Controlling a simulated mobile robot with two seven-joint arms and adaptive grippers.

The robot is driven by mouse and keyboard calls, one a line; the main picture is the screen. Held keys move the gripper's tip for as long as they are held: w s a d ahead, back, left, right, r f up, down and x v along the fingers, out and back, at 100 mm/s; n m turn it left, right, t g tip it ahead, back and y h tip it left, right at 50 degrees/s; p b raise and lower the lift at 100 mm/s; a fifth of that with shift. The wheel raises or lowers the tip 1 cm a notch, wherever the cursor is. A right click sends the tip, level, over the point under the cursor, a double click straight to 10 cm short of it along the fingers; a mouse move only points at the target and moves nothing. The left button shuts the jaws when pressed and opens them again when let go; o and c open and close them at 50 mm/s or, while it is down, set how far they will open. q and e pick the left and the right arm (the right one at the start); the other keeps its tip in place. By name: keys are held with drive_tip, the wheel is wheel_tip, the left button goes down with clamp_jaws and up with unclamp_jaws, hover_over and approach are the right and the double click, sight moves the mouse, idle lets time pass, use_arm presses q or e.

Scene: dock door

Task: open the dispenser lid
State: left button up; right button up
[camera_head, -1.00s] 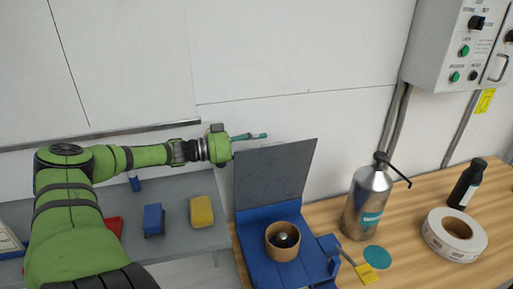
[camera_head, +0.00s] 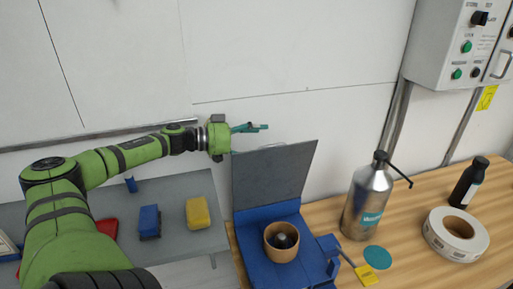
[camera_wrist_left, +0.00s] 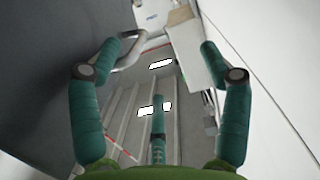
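The dispenser is a blue box (camera_head: 262,217) at the left end of the wooden bench. Its dark grey lid (camera_head: 272,178) stands raised, leaning back towards the wall. A cardboard-coloured round roll (camera_head: 281,243) with a dark knob in its core sits in the open box. The dark lid (camera_wrist_left: 45,60) fills the left side there, with a pale curved handle (camera_wrist_left: 130,52) near the left finger.
A metal pump bottle (camera_head: 368,200), a tape roll (camera_head: 474,240) and a black bottle (camera_head: 468,184) stand right of the dispenser. A grey shelf (camera_head: 178,240) at left holds a yellow block (camera_head: 198,213) and a blue block (camera_head: 149,222). The wall is close behind.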

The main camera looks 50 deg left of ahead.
use_arm(q)
drive_tip(key=shift+w+d+r, duration=0.1)
drive_tip(key=shift+d+r, duration=0.1)
drive_tip(key=shift+r, duration=0.3)
drive_tip(key=shift+s+r, duration=0.2)
drive_tip(key=shift+s, duration=0.1)
drive_tip(key=c, duration=0.3)
drive_tip(key=shift+s+d+r+p, duration=0.1)
drive_tip(key=shift+s+r+p, duration=0.1)
drive_tip(key=shift+p, duration=0.2)
drive_tip(key=shift+c, duration=0.3)
drive_tip(key=f+p+v, duration=0.1)
drive_tip(key=p+v, duration=0.6)
drive_tip(key=v, duration=0.1)
drive_tip(key=shift+s+f, duration=0.3)
drive_tip(key=shift+s, duration=0.1)
